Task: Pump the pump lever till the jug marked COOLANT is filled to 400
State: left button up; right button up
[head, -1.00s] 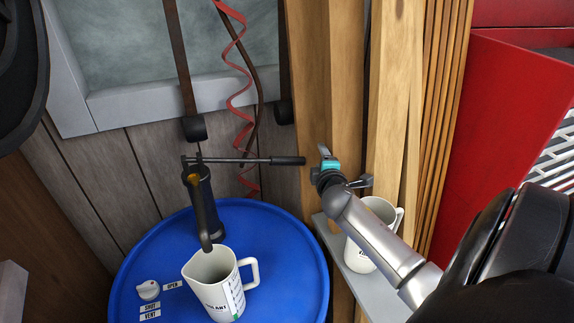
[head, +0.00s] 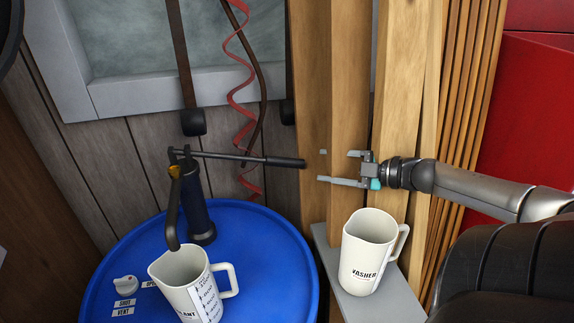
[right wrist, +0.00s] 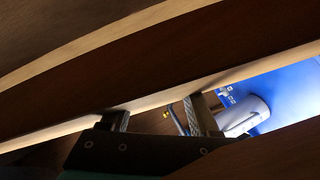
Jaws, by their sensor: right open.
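The pump (head: 195,205) stands on the blue drum. Its lever (head: 235,157) reaches right, nearly level, to a dark grip end. My left gripper is not in view.
A second white jug (head: 368,258), marked WASHER, stands on a grey shelf (head: 390,303) below my right gripper. Wooden boards (head: 350,70) rise behind the gripper. A red coiled hose (head: 238,90) hangs behind the lever.

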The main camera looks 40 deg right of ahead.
aim_at(292, 163)
jog(key=b+x, duration=0.2)
jog(key=x, duration=0.1)
jog(key=b+x, duration=0.1)
jog(key=x, duration=0.1)
jog(key=shift+a, duration=0.3)
jog(key=b+x, duration=0.3)
jog(key=x, duration=0.1)
jog(key=shift+w, duration=0.1)
jog(key=shift+b+x, duration=0.6)
jog(key=shift+x, duration=0.65)
jog(key=shift+a, duration=0.1)
grip_shut()
dwell(0.6)
